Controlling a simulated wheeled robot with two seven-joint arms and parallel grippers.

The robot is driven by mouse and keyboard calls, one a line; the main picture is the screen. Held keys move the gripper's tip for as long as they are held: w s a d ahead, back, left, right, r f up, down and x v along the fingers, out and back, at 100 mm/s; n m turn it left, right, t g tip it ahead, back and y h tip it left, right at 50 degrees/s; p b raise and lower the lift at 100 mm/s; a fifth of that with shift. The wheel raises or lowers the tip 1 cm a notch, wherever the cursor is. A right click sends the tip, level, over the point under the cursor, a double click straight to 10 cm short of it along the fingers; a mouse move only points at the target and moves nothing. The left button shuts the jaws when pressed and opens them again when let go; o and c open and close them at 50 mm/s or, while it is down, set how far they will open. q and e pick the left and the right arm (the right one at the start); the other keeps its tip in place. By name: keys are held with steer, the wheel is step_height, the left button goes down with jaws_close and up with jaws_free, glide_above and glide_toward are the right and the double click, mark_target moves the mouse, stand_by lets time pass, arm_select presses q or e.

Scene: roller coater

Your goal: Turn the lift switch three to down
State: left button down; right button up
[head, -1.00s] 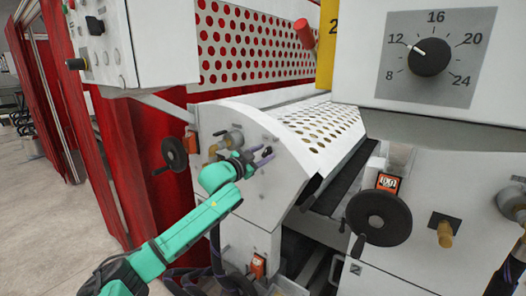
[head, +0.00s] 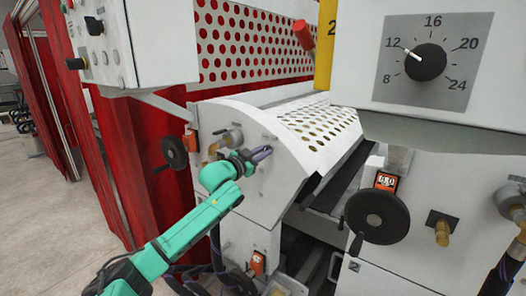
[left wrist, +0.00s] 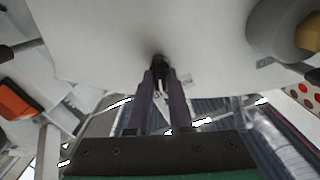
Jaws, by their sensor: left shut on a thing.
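My left gripper (head: 264,154) is at the white sloped side panel (head: 285,185) of the roller coater in the head view. Its purple fingers are shut on a small dark switch (left wrist: 160,62) that sticks out of the panel, as the left wrist view shows. The fingers (left wrist: 159,78) close around it from both sides and cover most of it, so which way it points cannot be read. No label for the switch is legible. My right gripper is not in view.
A black handwheel (head: 376,216) with an orange counter (head: 386,181) is at the right. A smaller handwheel (head: 174,153) and a brass-coloured fitting (head: 228,138) are left of my gripper. A large dial (head: 425,62) is at upper right.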

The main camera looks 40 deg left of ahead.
arm_select(q)
steer(key=n+p, duration=0.1)
steer(key=n, duration=0.1)
steer(key=shift+r+n, duration=0.1)
steer(key=shift+n, duration=0.2)
steer(key=shift+a+f+n+p, duration=0.1)
steer(key=shift+n+p, duration=0.15)
steer(key=shift+n, duration=1.65)
steer(key=shift+a+f+n+p, duration=0.1)
steer(key=shift+n+p, duration=0.15)
steer(key=shift+n, duration=1.65)
steer(key=c, duration=0.8)
jaws_free()
